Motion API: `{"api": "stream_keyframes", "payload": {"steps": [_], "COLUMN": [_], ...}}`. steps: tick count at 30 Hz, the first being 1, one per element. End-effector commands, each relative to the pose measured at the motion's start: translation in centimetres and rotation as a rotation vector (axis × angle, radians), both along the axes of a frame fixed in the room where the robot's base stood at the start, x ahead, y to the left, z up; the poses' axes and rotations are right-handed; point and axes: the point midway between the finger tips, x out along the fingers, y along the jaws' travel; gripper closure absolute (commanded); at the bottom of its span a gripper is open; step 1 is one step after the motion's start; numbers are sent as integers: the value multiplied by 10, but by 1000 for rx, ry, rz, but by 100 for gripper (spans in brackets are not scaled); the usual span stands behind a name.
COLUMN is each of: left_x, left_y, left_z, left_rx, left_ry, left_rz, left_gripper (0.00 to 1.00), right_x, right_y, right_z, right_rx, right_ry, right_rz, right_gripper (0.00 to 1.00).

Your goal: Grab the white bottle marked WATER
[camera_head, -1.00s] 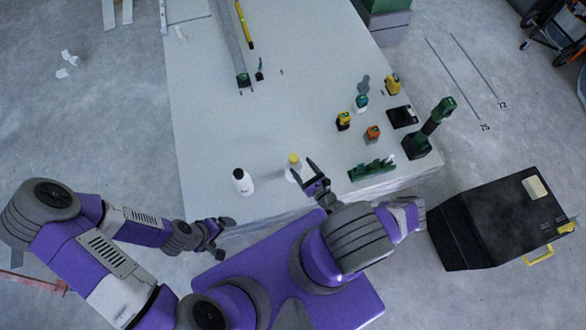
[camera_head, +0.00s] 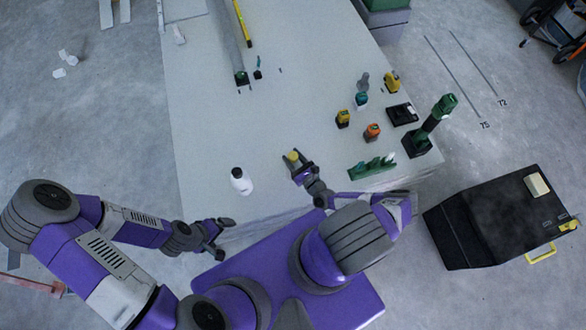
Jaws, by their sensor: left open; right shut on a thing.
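A white bottle with a black cap (camera_head: 243,184) stands on the pale table near its front edge. A second bottle with a yellow cap (camera_head: 293,156) is to its right, its body mostly hidden by my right gripper (camera_head: 297,164). The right gripper is shut on this yellow-capped bottle. No lettering is readable on either bottle, so I cannot tell which is marked WATER. My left gripper (camera_head: 222,238) is open and empty, just off the table's front edge and below the black-capped bottle.
The pale table (camera_head: 215,120) is bare at its left and middle. Several small tools and a green rack (camera_head: 372,167) stand on its right side. A long rail (camera_head: 230,45) and a yellow level (camera_head: 243,22) lie at the back. A black case (camera_head: 500,220) is on the floor.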

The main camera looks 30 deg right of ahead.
Motion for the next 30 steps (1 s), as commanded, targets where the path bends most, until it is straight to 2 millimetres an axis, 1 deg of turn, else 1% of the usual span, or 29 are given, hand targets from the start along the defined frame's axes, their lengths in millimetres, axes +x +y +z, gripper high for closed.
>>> {"api": "stream_keyframes", "payload": {"steps": [1,3,17,20,30], "left_x": [0,0,0,0,0], "left_y": [0,0,0,0,0], "left_z": [0,0,2,8,45], "left_rx": [0,0,0,0,0], "left_ry": [0,0,0,0,0], "left_rz": [0,0,0,0,0], "left_gripper": [5,5,5,5,5], "right_x": [0,0,0,0,0], "right_y": [0,0,0,0,0], "right_z": [0,0,3,13,76], "right_rx": [0,0,0,0,0], "right_ry": [0,0,-3,-4,-4], "right_rz": [0,0,0,0,0], "right_gripper": [89,100,100,100,100]}}
